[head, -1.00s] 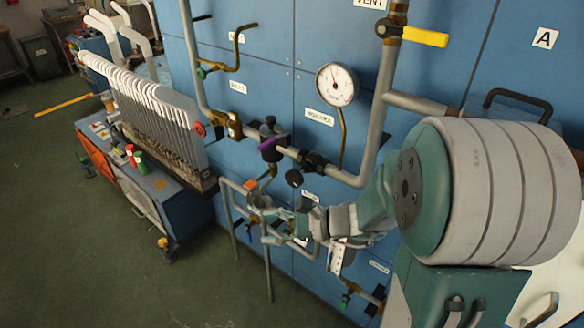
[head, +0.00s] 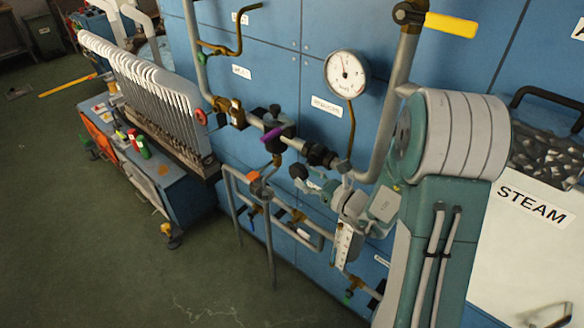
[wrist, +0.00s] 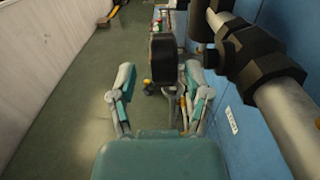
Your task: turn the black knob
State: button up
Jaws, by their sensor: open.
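The black knob (wrist: 163,60) is a thick dark disc in the wrist view, between and just beyond my two teal fingertips. It also shows in the head view (head: 298,171), below the grey pipe and under the gauge. My gripper (wrist: 160,76) is open, with one finger left and one right of the knob in the picture. I cannot tell whether either finger touches it. In the head view my gripper (head: 318,184) is right beside the knob and partly hidden by pipework and my own arm.
A thick grey pipe with black fittings (wrist: 262,62) runs close on the right in the wrist view. The head view shows a pressure gauge (head: 347,74), a purple-handled valve (head: 277,134), an orange-topped valve (head: 256,183) and a blue workbench (head: 170,185). The floor at left is open.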

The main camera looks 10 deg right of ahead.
aim_at(293, 168)
jog(key=x, duration=0.4)
jog(key=shift+w, duration=0.4)
jog(key=shift+w+a, duration=0.15)
jog(key=shift+a, duration=0.05)
grip_shut()
